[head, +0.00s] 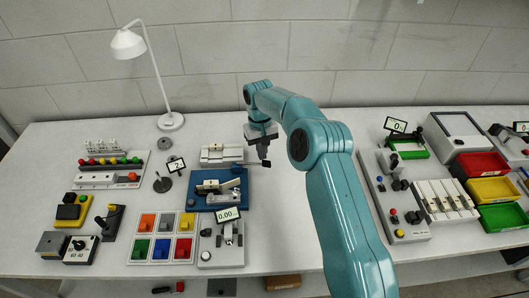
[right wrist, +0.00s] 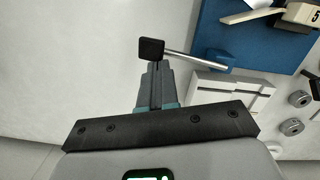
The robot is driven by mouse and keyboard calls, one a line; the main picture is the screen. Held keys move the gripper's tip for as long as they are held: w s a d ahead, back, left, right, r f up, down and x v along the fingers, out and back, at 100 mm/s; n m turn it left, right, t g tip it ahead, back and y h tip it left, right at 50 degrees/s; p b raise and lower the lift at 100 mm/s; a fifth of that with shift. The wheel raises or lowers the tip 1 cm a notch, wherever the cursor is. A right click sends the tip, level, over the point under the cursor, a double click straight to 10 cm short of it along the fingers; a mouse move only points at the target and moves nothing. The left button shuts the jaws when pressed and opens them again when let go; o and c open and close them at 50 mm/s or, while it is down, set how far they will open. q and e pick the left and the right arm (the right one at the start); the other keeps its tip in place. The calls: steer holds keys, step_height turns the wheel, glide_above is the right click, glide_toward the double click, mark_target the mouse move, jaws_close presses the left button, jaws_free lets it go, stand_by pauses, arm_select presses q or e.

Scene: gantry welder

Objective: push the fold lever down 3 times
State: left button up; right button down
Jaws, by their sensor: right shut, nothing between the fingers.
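The fold lever is a metal rod with a black square knob (right wrist: 151,50), fixed by a blue bracket to a blue base (right wrist: 243,40). In the head view the blue base (head: 234,187) stands left of my right gripper, and the lever's black knob (head: 266,163) shows just under the fingers. My right gripper (head: 263,150) is shut and empty, its fingers pointing down. In the right wrist view its fingertips (right wrist: 155,72) are right at the knob; I cannot tell whether they touch it. My left gripper is not in view.
A white slotted block (head: 221,153) stands behind the blue base. A small display reading 2 (head: 176,164) is to its left. Coloured square blocks (head: 165,235) and a grey device with a display (head: 222,245) are in front.

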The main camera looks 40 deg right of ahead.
arm_select(q)
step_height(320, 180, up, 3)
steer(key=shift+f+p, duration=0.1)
steer(key=shift+p, duration=0.55)
arm_select(e)
steer(key=shift+w+d+r, duration=0.1)
steer(key=shift+w+r, duration=0.05)
steer(key=shift+w, duration=0.25)
steer(key=shift+w+d+r, duration=0.1)
steer(key=shift+w+r, duration=0.05)
steer(key=shift+w, duration=0.25)
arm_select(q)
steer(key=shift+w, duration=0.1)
arm_select(e)
step_height(320, 180, up, 8)
steer(key=shift+w+d+f, duration=0.15)
steer(key=shift+w+f, duration=0.1)
steer(key=shift+w, duration=0.1)
